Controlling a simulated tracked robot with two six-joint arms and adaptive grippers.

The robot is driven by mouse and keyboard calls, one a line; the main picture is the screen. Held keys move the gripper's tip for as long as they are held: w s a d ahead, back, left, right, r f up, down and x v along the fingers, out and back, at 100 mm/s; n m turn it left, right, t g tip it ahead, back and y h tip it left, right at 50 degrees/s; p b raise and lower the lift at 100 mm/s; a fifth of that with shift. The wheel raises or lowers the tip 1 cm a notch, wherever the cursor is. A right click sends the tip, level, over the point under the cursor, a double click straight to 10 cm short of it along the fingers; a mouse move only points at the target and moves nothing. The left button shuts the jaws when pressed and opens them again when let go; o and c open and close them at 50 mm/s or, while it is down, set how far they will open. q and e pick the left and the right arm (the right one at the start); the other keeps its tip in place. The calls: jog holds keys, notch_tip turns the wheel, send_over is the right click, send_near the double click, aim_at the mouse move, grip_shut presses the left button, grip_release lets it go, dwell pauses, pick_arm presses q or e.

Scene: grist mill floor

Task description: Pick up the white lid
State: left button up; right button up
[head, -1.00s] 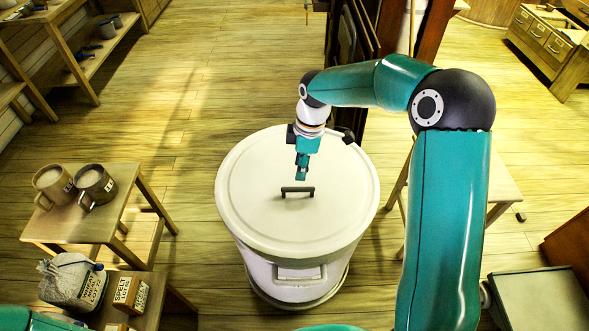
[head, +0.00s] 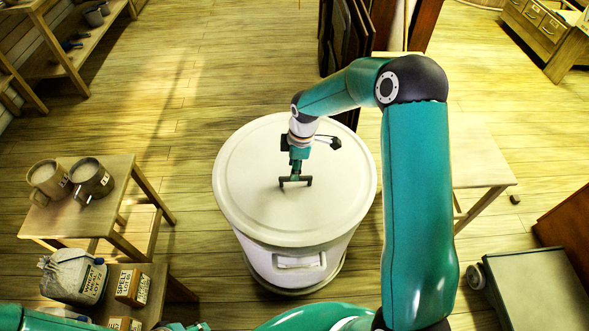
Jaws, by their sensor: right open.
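The white lid (head: 247,205) lies flat on a round white bin (head: 262,257) standing on the floor. A dark bar handle (head: 307,182) sits at the lid's middle. My right gripper (head: 294,177) points down over the handle, with its fingertips at or just above it. It is open; whether the fingers touch the handle cannot be told. My left gripper cannot be made out; only teal parts of my own body show at the bottom edge.
A small wooden table (head: 118,170) with two mugs stands left of the bin. Below it, a lower stand holds a labelled sack (head: 72,278) and small boxes (head: 132,287). A pale table (head: 480,165) stands to the right. Open floor lies behind the bin to the left.

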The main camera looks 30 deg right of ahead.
jog(key=f, duration=0.3)
jog(key=f+p, duration=0.1)
jog(key=f, duration=0.1)
jog(key=shift+s, duration=0.25)
jog(key=shift+r, duration=0.1)
grip_shut()
